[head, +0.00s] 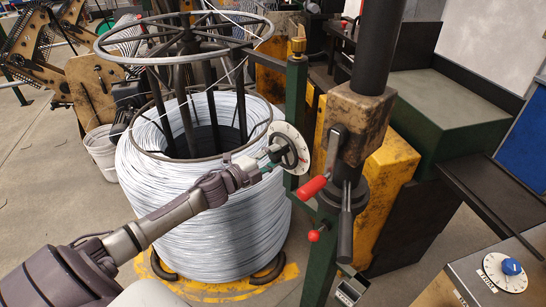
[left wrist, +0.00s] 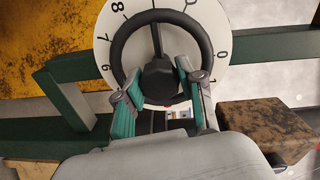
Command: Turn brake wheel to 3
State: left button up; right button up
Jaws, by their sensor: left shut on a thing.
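The brake wheel (head: 291,152) is a black hand wheel in front of a round white dial plate (head: 282,131), mounted beside the wire coil. In the left wrist view, the wheel (left wrist: 118,42) has a dark hub (left wrist: 158,82) and a spoke running up. The dial (left wrist: 226,40) shows 8, 7 and 6 at left and 0 and 1 at right. My left gripper (head: 270,160) is at the wheel. Its green-padded fingers (left wrist: 160,90) straddle the lower middle of the wheel and are shut on it. Which number the wheel marks is unclear. My right gripper is not in view.
A large coil of pale wire (head: 205,230) stands behind my left arm. A dark post with a red-handled lever (head: 313,187) and a red knob (head: 314,236) stands right of the wheel. A blue knob on another dial (head: 512,267) is at lower right.

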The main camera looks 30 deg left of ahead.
pick_arm(q)
jog(key=o, duration=1.1)
jog(key=shift+o, duration=0.2)
jog(key=v, duration=1.2)
jog(key=shift+f, duration=0.1)
jog(key=s+a+f+n+g+y, duration=0.15)
jog(key=s+f+n, duration=0.25)
jog(key=f, duration=0.7)
jog(key=s+a+f+n+g+y, duration=0.1)
jog(key=s+f+n+g+y, duration=0.2)
jog(key=f, duration=0.8)
jog(key=s+a+f+n+g+y, duration=0.15)
jog(key=s+f+n, duration=0.3)
jog(key=f, duration=0.55)
jog(key=s+d+f+n+g, duration=0.3)
jog(key=s+d+f+g, duration=0.3)
jog(key=s+f, duration=0.7)
jog(key=s+d+f+n+g+h, duration=0.1)
jog(key=s+d+f+g, duration=0.1)
jog(key=s+d+f, duration=0.3)
jog(key=s+d+f+n+g, duration=0.1)
jog(key=s+d+f, duration=0.4)
jog(key=s+d, duration=0.5)
jog(key=shift+s+g+h, duration=0.4)
jog(key=shift+s+g, duration=0.1)
jog(key=shift+s, duration=0.3)
